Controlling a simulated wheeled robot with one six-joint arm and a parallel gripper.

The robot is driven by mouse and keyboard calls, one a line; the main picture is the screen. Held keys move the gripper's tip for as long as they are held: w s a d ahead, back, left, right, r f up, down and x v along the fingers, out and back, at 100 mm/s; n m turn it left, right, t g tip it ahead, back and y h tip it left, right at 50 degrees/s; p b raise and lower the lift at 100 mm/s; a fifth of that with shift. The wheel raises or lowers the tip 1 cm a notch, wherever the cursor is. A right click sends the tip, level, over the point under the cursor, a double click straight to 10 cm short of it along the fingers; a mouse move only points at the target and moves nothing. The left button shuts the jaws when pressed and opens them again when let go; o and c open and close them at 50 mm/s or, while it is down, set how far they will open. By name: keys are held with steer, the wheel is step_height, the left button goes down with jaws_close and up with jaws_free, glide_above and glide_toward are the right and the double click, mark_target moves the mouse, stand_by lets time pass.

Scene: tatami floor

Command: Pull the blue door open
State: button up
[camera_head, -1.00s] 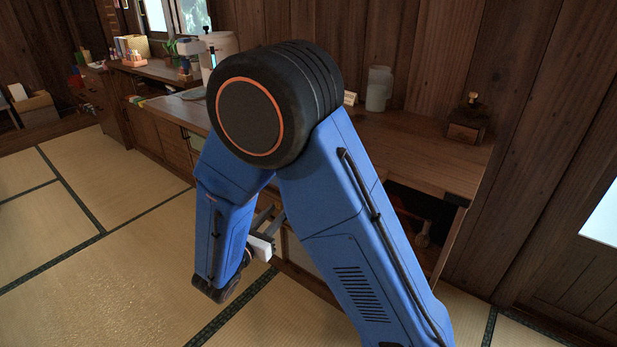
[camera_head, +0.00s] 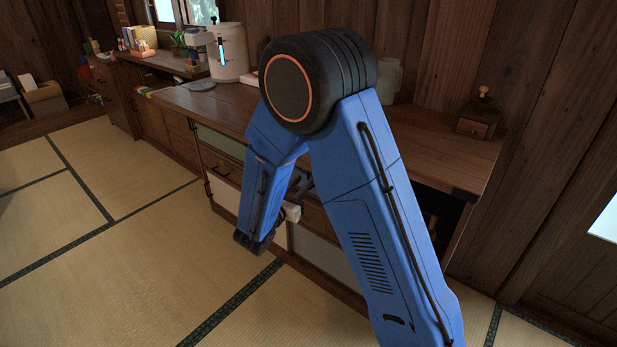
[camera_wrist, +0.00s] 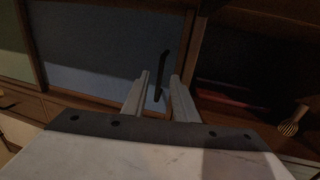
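The blue door (camera_wrist: 95,50) is a flat dark-blue panel in a wooden frame, left of centre in the wrist view. It looks closed. Its black upright bar handle (camera_wrist: 164,58) is near the right edge. My gripper (camera_wrist: 160,76) is open, its two pale fingers pointing at the door. The handle appears between the fingertips in the picture; I cannot tell whether they touch it. In the head view my gripper (camera_head: 296,192) is low in front of the cabinet, partly hidden by my blue arm, which also hides the blue door.
Right of the door is a dark open compartment with a bamboo whisk (camera_wrist: 292,122). Left of it is a green panel (camera_head: 220,140). Drawers (camera_wrist: 22,103) lie below. The counter (camera_head: 455,155) holds a small wooden box (camera_head: 478,121). Tatami floor (camera_head: 130,260) is clear in front.

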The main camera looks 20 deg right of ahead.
steer(key=shift+x, duration=2.6)
jaws_close()
